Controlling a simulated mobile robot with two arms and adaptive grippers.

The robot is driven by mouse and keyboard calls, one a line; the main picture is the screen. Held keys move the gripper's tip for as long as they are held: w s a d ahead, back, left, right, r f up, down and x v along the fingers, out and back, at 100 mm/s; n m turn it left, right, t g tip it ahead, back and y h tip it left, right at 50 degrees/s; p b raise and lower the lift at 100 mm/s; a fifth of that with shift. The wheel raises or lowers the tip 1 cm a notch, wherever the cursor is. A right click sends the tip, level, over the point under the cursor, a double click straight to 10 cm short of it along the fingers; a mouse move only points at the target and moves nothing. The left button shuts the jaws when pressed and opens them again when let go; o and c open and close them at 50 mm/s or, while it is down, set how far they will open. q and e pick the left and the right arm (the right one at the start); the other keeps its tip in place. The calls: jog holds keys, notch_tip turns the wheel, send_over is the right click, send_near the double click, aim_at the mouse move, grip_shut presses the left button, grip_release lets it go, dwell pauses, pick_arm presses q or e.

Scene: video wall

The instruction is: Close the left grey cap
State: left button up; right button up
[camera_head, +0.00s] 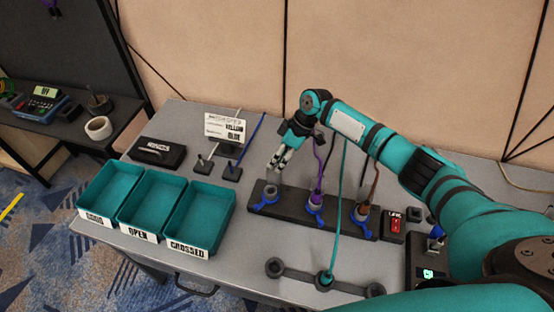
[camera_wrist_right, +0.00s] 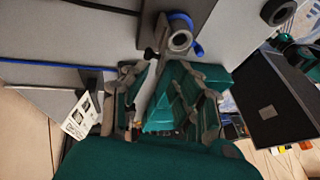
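A long black connector block (camera_head: 335,218) lies on the grey table. At its left end is the left grey cap (camera_head: 270,189), a round ring-like piece with a blue lever (camera_head: 262,205) beside it. In the right wrist view the grey cap (camera_wrist_right: 180,41) shows its round face, with the blue lever (camera_wrist_right: 196,47) around its side. My right gripper (camera_head: 275,166) hangs just behind and above the cap, apart from it. In the wrist view its fingers (camera_wrist_right: 152,72) are spread with nothing between them. My left gripper is in neither view.
A purple cable (camera_head: 318,165) and a brown cable (camera_head: 374,185) rise from the block's other sockets. A teal cable (camera_head: 338,190) stands in front. Three teal trays (camera_head: 203,213) sit at left. A sign (camera_head: 226,129) and black stands (camera_head: 203,166) are behind.

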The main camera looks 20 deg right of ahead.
jog(key=shift+a+f, duration=0.25)
jog(key=shift+f, duration=0.25)
grip_shut()
